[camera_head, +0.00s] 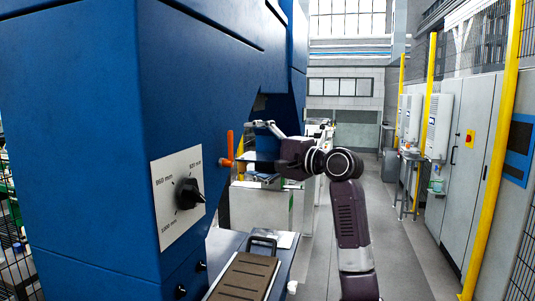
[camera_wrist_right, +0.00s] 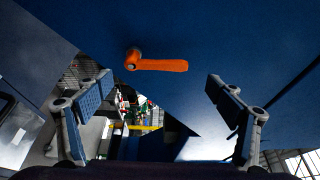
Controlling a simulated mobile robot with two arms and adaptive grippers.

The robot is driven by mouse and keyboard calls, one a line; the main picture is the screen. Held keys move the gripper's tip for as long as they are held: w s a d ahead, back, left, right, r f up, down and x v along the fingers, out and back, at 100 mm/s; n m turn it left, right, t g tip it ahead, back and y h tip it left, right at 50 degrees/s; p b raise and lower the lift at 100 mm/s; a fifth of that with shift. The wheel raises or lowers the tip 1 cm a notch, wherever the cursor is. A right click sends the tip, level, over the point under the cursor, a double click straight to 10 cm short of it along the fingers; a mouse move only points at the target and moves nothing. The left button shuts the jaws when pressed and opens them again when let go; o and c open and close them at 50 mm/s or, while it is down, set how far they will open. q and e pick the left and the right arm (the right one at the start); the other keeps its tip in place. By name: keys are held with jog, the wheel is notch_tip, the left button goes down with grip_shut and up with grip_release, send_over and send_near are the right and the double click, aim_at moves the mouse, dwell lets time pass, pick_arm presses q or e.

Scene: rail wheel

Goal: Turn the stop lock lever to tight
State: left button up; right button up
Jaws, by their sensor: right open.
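The stop lock lever is an orange handle (camera_head: 229,146) on the side of the blue machine. In the head view it stands roughly upright. In the right wrist view the same lever (camera_wrist_right: 160,65) lies across the upper middle, with its round hub at the left end. My right gripper (camera_head: 248,143) is just to the right of the lever in the head view. In the right wrist view my right gripper (camera_wrist_right: 158,90) is open, its fingers wide apart and empty, with the lever ahead between them. I see no contact. My left gripper is not in view.
The blue machine (camera_head: 90,120) fills the left side. Its white plate (camera_head: 168,215) carries a black selector knob (camera_head: 188,194). A tray with a dark slatted top (camera_head: 244,277) sits below. Grey cabinets (camera_head: 475,150) and yellow posts stand right, beyond a clear aisle (camera_head: 395,235).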

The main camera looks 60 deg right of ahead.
jog(key=s, duration=0.6)
jog(key=shift+s+a, duration=0.2)
jog(key=shift+s, duration=0.1)
